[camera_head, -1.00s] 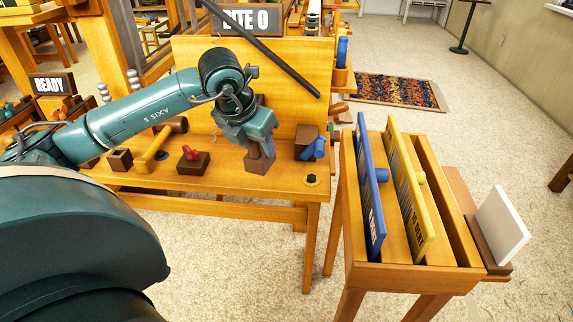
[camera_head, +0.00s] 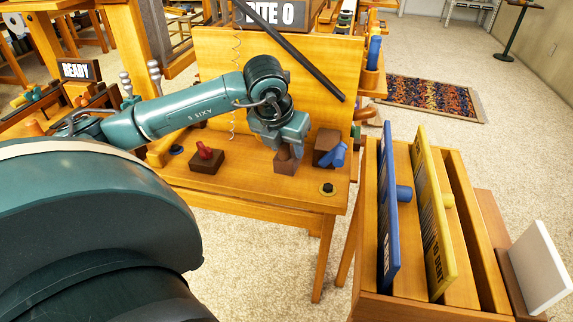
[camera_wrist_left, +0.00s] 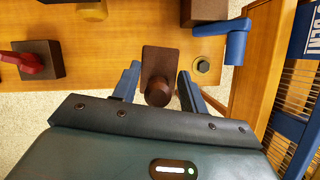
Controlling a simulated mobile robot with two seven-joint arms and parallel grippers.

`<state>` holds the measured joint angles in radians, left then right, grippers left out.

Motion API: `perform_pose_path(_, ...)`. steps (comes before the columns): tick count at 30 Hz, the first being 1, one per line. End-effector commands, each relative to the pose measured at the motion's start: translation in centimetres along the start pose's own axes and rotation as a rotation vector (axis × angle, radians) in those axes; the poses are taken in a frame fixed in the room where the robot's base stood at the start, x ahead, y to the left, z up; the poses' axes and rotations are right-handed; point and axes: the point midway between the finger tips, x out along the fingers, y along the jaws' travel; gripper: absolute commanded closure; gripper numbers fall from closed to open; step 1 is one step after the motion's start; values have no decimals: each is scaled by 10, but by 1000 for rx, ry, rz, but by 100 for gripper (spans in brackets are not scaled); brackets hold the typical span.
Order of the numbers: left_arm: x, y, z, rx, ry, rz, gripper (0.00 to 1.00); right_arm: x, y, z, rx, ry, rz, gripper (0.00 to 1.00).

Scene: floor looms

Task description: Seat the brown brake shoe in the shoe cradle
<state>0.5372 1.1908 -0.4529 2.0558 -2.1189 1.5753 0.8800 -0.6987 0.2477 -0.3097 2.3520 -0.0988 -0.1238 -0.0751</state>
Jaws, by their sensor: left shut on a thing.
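The brown brake shoe (camera_head: 285,163) hangs under my left gripper (camera_head: 284,150) in the head view, over the front of the wooden bench. In the left wrist view, the shoe (camera_wrist_left: 158,62) is a dark brown plate with a round knob between the two blue fingers. My left gripper is shut on the shoe; the exact contact is hard to see. I cannot tell which fixture is the shoe cradle. A dark block with a red handle (camera_head: 206,155) stands left of the shoe, and a brown block with a blue handle (camera_head: 327,145) stands right. My right gripper is not in view.
A black button on a yellow base (camera_head: 327,188) sits at the bench's (camera_head: 260,191) front right corner. The wooden back panel (camera_head: 215,65) rises behind my arm. A rack with blue (camera_head: 386,220) and yellow (camera_head: 430,215) boards stands to the right.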

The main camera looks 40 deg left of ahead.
Motion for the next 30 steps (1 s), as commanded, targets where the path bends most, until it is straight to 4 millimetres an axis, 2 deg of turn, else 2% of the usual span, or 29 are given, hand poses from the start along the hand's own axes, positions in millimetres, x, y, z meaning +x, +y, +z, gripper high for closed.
perform_pose_path(10,44,0,-19,0,1,-1,88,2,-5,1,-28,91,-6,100)
perform_pose_path(19,50,0,-21,0,-1,-1,88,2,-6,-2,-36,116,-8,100)
perform_pose_path(20,50,0,-21,0,0,-1,56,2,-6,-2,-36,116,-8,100)
perform_pose_path(27,50,0,-21,1,0,-1,37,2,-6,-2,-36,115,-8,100)
perform_pose_path(30,50,0,-20,0,-1,-1,35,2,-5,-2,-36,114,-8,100)
